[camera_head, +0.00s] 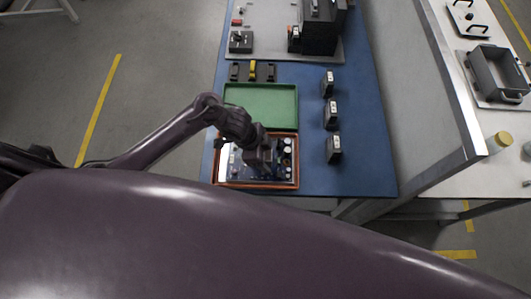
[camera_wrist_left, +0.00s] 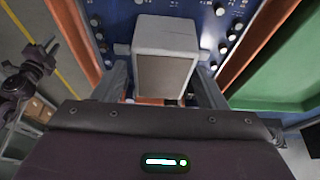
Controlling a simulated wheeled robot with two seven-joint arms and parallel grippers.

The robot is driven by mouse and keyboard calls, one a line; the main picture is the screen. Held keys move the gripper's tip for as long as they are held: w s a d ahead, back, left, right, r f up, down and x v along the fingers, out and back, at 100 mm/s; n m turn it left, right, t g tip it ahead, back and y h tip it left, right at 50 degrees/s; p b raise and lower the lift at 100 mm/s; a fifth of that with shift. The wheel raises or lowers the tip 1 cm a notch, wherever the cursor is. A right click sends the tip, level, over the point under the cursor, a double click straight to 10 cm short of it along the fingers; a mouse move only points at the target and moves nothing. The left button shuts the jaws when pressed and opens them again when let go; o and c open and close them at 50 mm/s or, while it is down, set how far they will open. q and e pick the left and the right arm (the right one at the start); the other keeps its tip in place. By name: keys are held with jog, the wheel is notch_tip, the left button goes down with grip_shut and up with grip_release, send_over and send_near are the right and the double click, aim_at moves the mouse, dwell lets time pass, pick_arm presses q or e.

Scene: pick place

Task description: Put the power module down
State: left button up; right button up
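My left gripper (camera_head: 262,160) is over the brown-rimmed tray (camera_head: 222,185) that holds a blue circuit board (camera_head: 233,172). In the left wrist view, a light grey block, the power module (camera_wrist_left: 166,50), sits between the two fingers of the left gripper (camera_wrist_left: 162,85), which flank it closely on both sides. The blue board (camera_wrist_left: 210,40) shows right behind the module. I cannot tell whether the module's underside touches the board. In the head view the gripper and wrist hide most of the module. My right gripper is not in the head view.
An empty green tray (camera_head: 262,104) adjoins the brown-rimmed tray. Several grey labelled blocks (camera_head: 332,115) stand in a row to the right on the blue table (camera_head: 365,130). Dark and yellow pieces (camera_head: 252,70) and a black machine (camera_head: 320,30) are farther back. A grey bin (camera_head: 497,72) is on another table.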

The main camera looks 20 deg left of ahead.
pick_arm(q)
jog(key=shift+r, duration=0.1)
jog(key=shift+a+r, duration=0.1)
jog(key=shift+r, duration=0.15)
jog(key=v, duration=1.1)
jog(key=shift+r, duration=0.2)
jog(key=shift+s+a, duration=0.1)
jog(key=shift+s, duration=0.05)
